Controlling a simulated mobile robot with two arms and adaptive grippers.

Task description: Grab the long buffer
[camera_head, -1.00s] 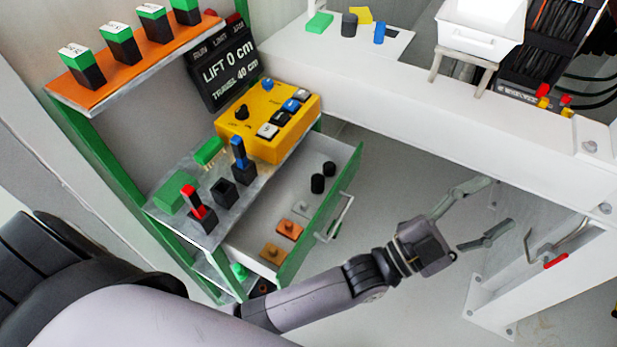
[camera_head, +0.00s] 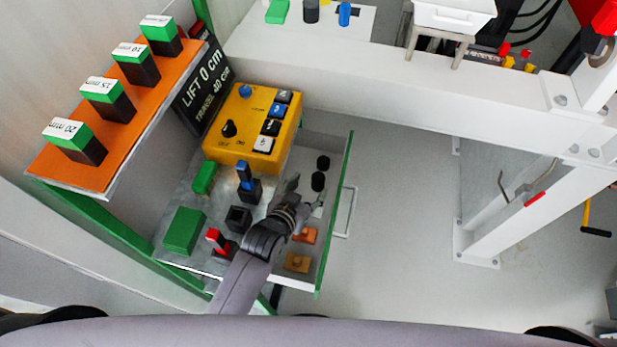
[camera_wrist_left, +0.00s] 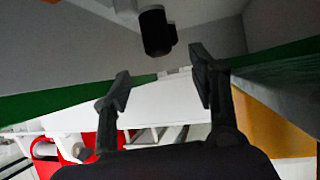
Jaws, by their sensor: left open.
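Two black cylinders, which look like the buffers, stand in the open drawer in the head view: a far one (camera_head: 323,162) and a nearer one (camera_head: 318,181). I cannot tell for sure which is longer. My left gripper (camera_head: 308,192) is open and empty at the drawer, just on the near side of the nearer cylinder. In the left wrist view, one black cylinder (camera_wrist_left: 157,32) shows beyond and above the open fingertips (camera_wrist_left: 160,75), apart from them. The other cylinder cannot be made out there.
The drawer's green front (camera_head: 335,215) stands to the right of the gripper. Orange blocks (camera_head: 297,262) lie at the drawer's near end. Left of it are a yellow control box (camera_head: 250,125), a blue-topped lever (camera_head: 245,178) and a red-topped lever (camera_head: 216,240).

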